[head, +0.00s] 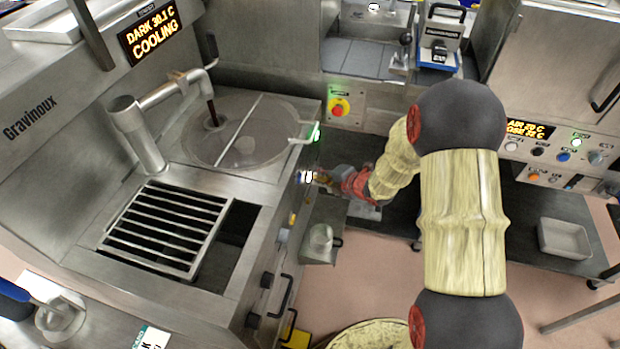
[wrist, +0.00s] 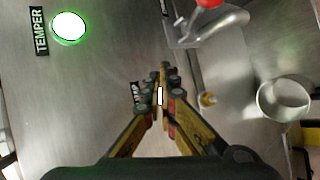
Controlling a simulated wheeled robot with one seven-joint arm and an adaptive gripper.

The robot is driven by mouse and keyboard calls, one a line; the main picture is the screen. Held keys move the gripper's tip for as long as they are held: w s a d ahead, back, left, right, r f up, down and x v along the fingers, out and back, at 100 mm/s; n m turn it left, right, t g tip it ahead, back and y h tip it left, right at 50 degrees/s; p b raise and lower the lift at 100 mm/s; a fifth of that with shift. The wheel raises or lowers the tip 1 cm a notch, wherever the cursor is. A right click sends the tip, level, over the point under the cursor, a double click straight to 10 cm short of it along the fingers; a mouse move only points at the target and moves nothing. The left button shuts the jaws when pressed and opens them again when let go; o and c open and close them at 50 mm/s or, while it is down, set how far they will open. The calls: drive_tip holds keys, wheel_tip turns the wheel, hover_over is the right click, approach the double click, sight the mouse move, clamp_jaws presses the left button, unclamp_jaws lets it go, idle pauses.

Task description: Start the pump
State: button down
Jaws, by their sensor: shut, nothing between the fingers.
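The steel Gravinoux machine (head: 190,160) stands at left, and its display (head: 150,32) reads "DARK 30.1 C COOLING". My gripper (head: 311,177) is shut and empty at its front panel. In the wrist view the fingertips (wrist: 164,76) are close to the panel; I cannot tell whether they touch it. A white lit spot (wrist: 159,95) shows between the fingers. A small dark label (wrist: 136,93) beside it is partly hidden, its word unreadable. Up-left of it, the TEMPER button (wrist: 69,27) glows white with a green ring.
A metal cup (head: 320,238) stands on a small shelf beside the front panel. A red-knobbed lever (wrist: 208,4) and a brass fitting (wrist: 208,99) lie right of the fingers. A red stop button (head: 339,108) is behind. Handles (head: 282,297) stick out lower on the machine.

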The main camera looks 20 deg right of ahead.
drive_tip(key=s+d, duration=0.3)
drive_tip(key=d, duration=0.2)
drive_tip(key=shift+p, duration=0.35)
idle(0.3)
drive_tip(key=shift+s+d, duration=0.1)
idle(0.3)
